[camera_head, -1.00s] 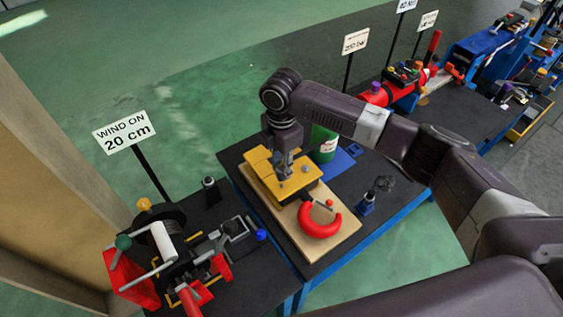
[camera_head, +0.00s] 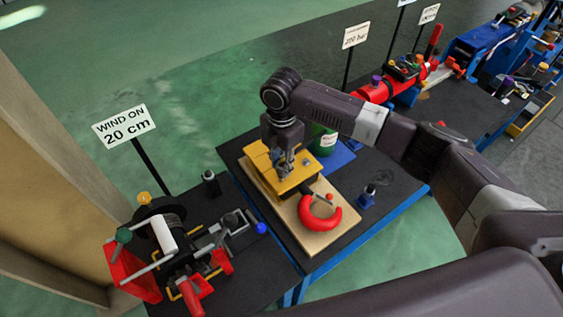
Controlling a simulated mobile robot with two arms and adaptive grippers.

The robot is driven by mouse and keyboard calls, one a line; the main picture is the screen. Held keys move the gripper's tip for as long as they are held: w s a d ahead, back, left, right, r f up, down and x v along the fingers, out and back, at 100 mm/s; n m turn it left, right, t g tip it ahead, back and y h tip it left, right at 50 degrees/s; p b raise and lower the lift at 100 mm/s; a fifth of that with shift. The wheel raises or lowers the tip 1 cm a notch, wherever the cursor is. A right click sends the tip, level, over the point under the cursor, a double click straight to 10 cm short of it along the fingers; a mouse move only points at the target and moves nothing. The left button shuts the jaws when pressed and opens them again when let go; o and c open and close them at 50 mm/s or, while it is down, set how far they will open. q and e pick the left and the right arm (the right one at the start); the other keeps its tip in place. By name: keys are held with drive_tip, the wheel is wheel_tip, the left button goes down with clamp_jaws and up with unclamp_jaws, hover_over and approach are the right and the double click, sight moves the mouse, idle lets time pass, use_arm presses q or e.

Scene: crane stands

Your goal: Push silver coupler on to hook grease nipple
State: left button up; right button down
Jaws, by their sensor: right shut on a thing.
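The yellow hook block (camera_head: 262,161) lies on a pale wooden board (camera_head: 311,243) on the middle stand. Its red hook (camera_head: 321,221) lies at the near end of the board. A small orange-red knob (camera_head: 329,197) shows beside the hook; I cannot make out the grease nipple for sure. My right gripper (camera_head: 284,172) points down over the yellow block, shut on a small silver-grey piece. The piece is too small and too hidden by the fingers to tell its shape, or whether it touches the block. My left gripper is not in view.
A green bottle (camera_head: 326,139) stands on a blue mat behind the block. A small blue-based item (camera_head: 367,197) stands at the right of the stand. A winch (camera_head: 170,240) with a "WIND ON 20 cm" sign (camera_head: 125,127) is at the left. The black top right of the board is mostly clear.

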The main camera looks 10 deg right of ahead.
sight(281, 161)
drive_tip(key=shift+f+b, duration=0.45)
drive_tip(key=shift+f, duration=0.55)
idle(0.5)
drive_tip(key=c, duration=1.5)
unclamp_jaws()
drive_tip(key=shift+c, duration=0.2)
drive_tip(key=shift+r, duration=0.1)
wheel_tip(281, 161, up, 5)
drive_tip(key=p, duration=0.5)
